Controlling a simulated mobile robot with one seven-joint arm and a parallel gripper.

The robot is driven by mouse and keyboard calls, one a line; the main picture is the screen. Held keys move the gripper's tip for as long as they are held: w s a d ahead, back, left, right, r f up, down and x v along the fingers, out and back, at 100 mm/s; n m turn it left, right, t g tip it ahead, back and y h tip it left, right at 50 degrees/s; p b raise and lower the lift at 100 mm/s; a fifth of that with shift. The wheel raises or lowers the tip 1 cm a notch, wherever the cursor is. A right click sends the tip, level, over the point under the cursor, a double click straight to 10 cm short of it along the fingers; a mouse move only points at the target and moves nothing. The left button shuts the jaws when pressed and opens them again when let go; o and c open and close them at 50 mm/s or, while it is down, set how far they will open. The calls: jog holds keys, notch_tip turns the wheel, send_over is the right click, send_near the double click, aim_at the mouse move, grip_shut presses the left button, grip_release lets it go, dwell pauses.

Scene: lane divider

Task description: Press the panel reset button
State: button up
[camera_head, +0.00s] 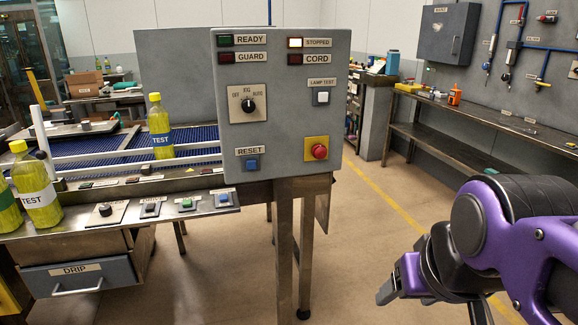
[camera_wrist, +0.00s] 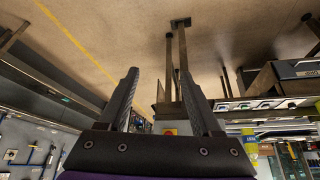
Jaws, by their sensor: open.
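The grey control panel (camera_head: 290,105) stands at the end of the conveyor. My gripper (camera_head: 391,287) is at the lower right, well apart from the panel. In the wrist view, which looks upside down, my gripper (camera_wrist: 159,80) has its two fingers spread with nothing between them. The yellow plate (camera_wrist: 170,131) shows between the fingers there; I cannot make out the RESET button in that view.
The STOPPED lamp (camera_head: 295,42) is lit. A selector knob (camera_head: 248,105) and white LAMP TEST button (camera_head: 323,97) are on the panel. Labelled bottles (camera_head: 160,125) stand at left. A low ledge (camera_head: 120,216) carries several buttons. Floor between panel and workbench (camera_head: 480,125) is clear.

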grip_shut()
dwell(1.4)
